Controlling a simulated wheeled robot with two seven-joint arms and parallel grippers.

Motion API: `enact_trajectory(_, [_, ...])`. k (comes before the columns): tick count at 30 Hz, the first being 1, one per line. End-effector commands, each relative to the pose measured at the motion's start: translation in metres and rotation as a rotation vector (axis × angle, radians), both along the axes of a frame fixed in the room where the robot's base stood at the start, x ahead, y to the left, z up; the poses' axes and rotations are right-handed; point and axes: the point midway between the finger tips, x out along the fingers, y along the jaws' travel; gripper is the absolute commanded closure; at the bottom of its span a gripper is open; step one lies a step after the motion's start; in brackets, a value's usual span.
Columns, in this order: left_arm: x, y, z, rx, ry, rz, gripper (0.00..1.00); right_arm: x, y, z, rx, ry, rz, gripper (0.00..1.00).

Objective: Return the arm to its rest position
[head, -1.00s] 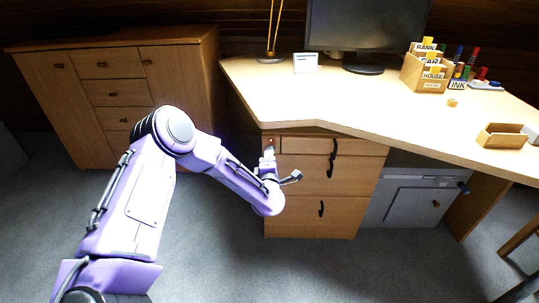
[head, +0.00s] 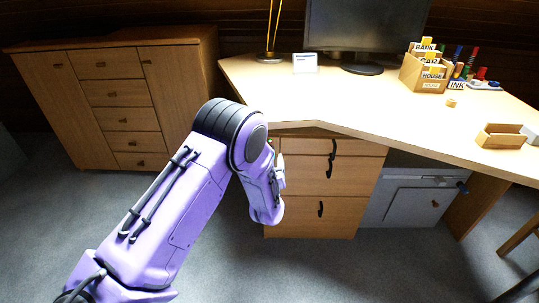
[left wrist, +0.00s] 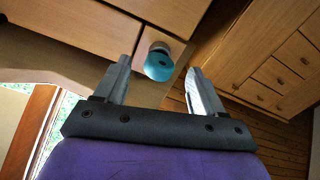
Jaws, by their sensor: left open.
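My left arm comes in from the left in the head view, bent at the elbow, in front of the desk's drawer unit (head: 325,205). Its gripper is mostly hidden behind the forearm there. In the left wrist view my left gripper (left wrist: 157,68) is open, with two grey fingers apart and nothing held. A round teal knob-like thing (left wrist: 159,66) on a pale mount shows beyond the gap between the fingers, on a wooden face. I cannot tell how far it is from the fingertips. My right gripper is not in view.
The desk top (head: 390,118) overhangs the drawers. It carries a monitor (head: 365,30), labelled card boxes (head: 425,75) and a small open wooden box (head: 500,135). A grey cabinet (head: 410,200) stands beneath. A wooden cabinet (head: 115,95) stands at left. Carpet (head: 330,270) in front is clear.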

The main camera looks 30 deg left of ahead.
Motion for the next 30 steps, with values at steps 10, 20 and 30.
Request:
enact_trajectory(10, [-0.062,-0.038,0.001,0.002,0.001,-0.001,0.31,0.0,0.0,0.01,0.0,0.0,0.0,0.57])
enact_trajectory(20, [-0.068,-0.044,-0.003,-0.019,0.009,-0.011,0.31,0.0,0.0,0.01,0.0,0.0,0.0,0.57])
enact_trajectory(30, [-0.23,-0.066,-0.164,-0.265,0.715,-0.114,0.31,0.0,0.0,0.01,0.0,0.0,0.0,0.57])
